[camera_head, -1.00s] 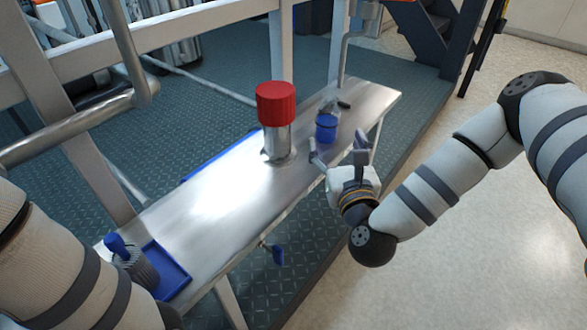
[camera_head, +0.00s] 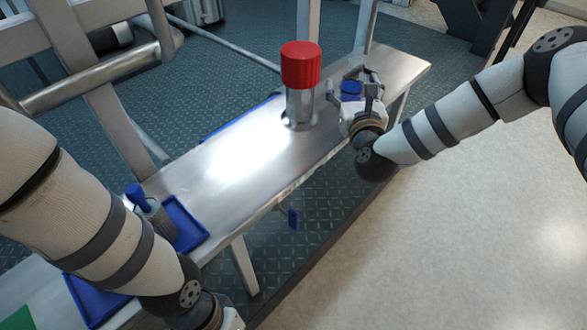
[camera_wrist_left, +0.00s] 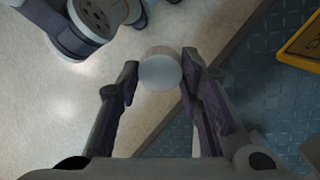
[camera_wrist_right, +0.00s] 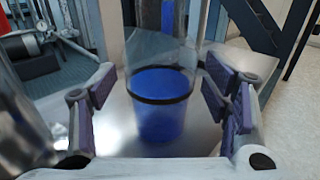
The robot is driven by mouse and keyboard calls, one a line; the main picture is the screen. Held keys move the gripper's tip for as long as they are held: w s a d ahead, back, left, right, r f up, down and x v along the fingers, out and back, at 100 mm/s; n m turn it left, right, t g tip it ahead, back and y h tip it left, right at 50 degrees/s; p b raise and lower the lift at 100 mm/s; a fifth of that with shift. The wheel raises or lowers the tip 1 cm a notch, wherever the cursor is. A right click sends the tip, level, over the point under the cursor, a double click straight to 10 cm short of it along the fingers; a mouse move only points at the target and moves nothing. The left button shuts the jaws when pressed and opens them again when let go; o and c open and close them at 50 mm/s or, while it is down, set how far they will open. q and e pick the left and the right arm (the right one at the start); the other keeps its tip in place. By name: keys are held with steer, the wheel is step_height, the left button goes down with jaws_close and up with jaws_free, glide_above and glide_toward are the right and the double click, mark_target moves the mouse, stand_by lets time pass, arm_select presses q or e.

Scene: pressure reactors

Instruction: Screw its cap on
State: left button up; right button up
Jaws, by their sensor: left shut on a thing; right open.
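A clear bottle with blue contents (camera_head: 350,88) stands upright on the metal bench near its far right end. In the right wrist view the bottle (camera_wrist_right: 160,100) has a dark band around the top of the blue part; its top is cut off. My right gripper (camera_head: 362,84) is open at the bottle, with a finger on either side and visible gaps in the right wrist view (camera_wrist_right: 165,98). My left gripper (camera_wrist_left: 158,80) is shut on a pale round cap (camera_wrist_left: 160,70), out over the floor. The cap is outside the head view.
The metal bench (camera_head: 235,165) carries a red-capped steel cylinder (camera_head: 301,67) left of the bottle. A blue tray (camera_head: 185,222) and a grey container with a blue top (camera_head: 148,210) are near the left arm. Metal frame posts stand behind. The middle of the bench is clear.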

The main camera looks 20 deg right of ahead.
mark_target(357, 75)
steer(key=shift+w, duration=0.1)
steer(key=c, duration=1.4)
steer(key=shift+c, duration=0.2)
steer(key=shift+r, duration=0.15)
